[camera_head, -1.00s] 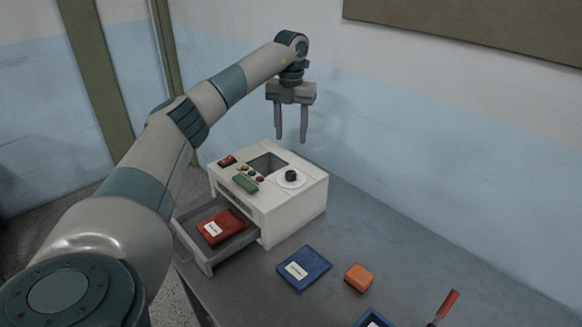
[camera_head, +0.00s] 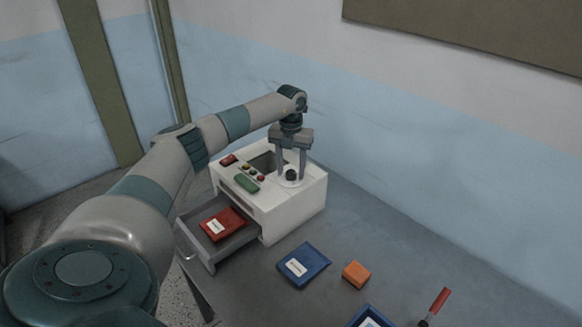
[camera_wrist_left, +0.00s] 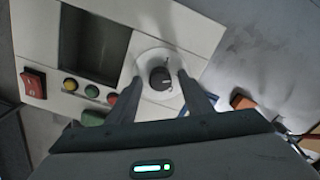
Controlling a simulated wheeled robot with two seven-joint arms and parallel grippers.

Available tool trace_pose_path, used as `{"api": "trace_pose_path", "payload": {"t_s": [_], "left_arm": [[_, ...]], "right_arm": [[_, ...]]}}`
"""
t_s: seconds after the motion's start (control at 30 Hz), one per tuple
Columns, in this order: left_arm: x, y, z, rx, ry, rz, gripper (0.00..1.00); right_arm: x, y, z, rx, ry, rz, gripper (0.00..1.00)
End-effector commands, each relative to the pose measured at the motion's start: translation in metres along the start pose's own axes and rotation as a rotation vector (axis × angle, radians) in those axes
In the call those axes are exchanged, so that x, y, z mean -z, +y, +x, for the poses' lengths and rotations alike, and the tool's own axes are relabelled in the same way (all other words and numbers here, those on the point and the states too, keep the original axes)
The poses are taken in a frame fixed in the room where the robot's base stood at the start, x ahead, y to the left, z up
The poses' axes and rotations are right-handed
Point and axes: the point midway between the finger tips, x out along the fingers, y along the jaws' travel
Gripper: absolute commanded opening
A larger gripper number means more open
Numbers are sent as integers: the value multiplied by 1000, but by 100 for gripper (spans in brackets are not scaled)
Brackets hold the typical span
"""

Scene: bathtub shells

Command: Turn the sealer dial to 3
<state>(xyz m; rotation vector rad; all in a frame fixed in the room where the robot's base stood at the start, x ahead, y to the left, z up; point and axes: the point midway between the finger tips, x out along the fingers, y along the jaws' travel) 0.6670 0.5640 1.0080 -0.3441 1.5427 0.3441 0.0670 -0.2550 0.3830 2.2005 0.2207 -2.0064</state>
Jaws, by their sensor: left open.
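The sealer (camera_head: 290,207) is a white box on the grey table. Its black dial knob (camera_head: 291,174) sits on a round white plate on the top, at the right. The dial (camera_wrist_left: 160,78) also shows in the left wrist view, with a pale pointer mark; the numbers are too small to read. My left gripper (camera_head: 291,178) points down over the dial with its fingers apart, one on each side of the knob. In the wrist view the fingers (camera_wrist_left: 158,92) show gaps to the knob. My right gripper is in neither view.
The sealer's top also has a dark opening (camera_wrist_left: 95,42), a red switch (camera_wrist_left: 33,83) and coloured buttons. Its open drawer (camera_head: 207,254) holds a red packet (camera_head: 222,224). A blue packet (camera_head: 303,265), an orange block (camera_head: 356,273) and a red-handled tool (camera_head: 438,302) lie right.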

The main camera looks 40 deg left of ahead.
Motion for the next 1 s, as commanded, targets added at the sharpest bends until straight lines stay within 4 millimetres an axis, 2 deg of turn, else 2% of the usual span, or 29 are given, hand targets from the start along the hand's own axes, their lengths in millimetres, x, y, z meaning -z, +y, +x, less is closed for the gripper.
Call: {"api": "trace_pose_path", "payload": {"t_s": [0.2,0.23,0.3,0.4,0.77,1.0], "left_arm": [[0,0,0,0,0,0,46],[0,0,0,0,0,0,41],[0,0,0,0,0,0,25],[0,0,0,0,0,0,5],[0,0,1,-1,0,29,5],[0,0,2,0,0,130,5]], "right_arm": [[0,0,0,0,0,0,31],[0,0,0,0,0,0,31],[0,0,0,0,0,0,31],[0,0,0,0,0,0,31],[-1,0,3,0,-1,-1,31],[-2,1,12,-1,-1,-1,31]]}}
